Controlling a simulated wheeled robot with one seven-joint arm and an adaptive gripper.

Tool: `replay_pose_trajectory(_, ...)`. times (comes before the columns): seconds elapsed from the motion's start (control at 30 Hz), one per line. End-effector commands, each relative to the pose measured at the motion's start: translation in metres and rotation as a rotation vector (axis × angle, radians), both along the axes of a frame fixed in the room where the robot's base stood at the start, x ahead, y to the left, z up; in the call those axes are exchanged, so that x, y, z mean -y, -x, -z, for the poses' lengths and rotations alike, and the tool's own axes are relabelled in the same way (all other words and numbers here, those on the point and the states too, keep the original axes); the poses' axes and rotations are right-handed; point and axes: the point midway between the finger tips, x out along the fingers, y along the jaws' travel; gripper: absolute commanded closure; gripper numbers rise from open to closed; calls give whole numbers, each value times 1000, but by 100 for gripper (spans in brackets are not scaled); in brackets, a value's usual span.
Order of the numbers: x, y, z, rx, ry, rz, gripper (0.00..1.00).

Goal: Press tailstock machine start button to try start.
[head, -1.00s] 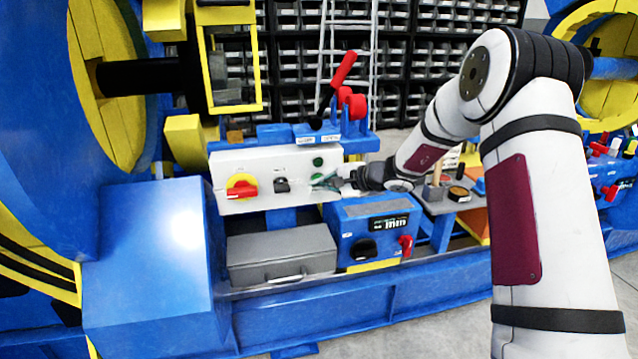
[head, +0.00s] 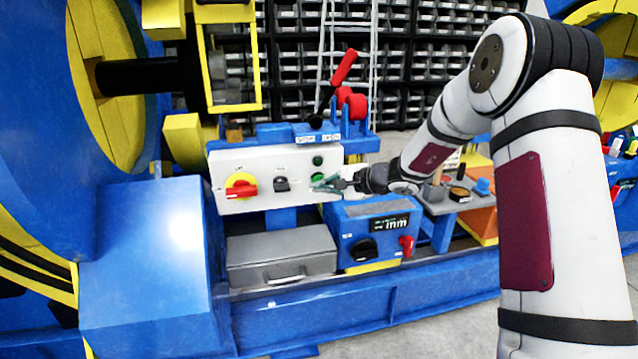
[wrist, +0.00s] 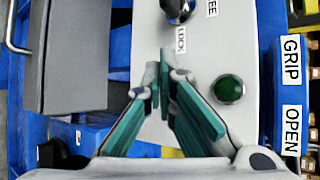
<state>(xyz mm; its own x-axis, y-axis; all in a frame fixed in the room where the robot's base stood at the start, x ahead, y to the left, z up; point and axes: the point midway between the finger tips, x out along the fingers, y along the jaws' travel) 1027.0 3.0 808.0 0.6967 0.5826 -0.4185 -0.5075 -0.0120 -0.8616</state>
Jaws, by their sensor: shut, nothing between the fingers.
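The white control panel (head: 228,162) carries a red-and-yellow rotary switch (head: 241,187), a black selector (head: 281,184) and an upper green button (head: 317,161). A lower green button (head: 317,177) sits below it, close to my fingertips. My gripper (head: 322,185) is shut and empty, in front of the panel's lower right part. In the wrist view, my gripper (wrist: 163,75) has its teal fingers together over the panel, beside a green button (wrist: 228,89) and below the FREE/LOCK selector (wrist: 178,8). The fingers may hide the other button. I cannot tell whether the tips touch the panel.
A blue box (head: 375,230) with a display and knobs stands below the panel, beside a grey case (head: 281,260). A red-handled lever (head: 344,68) rises above the panel. A small bench (head: 447,205) with tools is at right.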

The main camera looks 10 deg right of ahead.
Motion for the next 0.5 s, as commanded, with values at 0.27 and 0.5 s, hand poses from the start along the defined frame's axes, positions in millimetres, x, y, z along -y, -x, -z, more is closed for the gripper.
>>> replay_pose_trajectory(0.27,0,13,1,1,0,0,100)
replay_pose_trajectory(0.5,1,35,1,1,1,0,100)
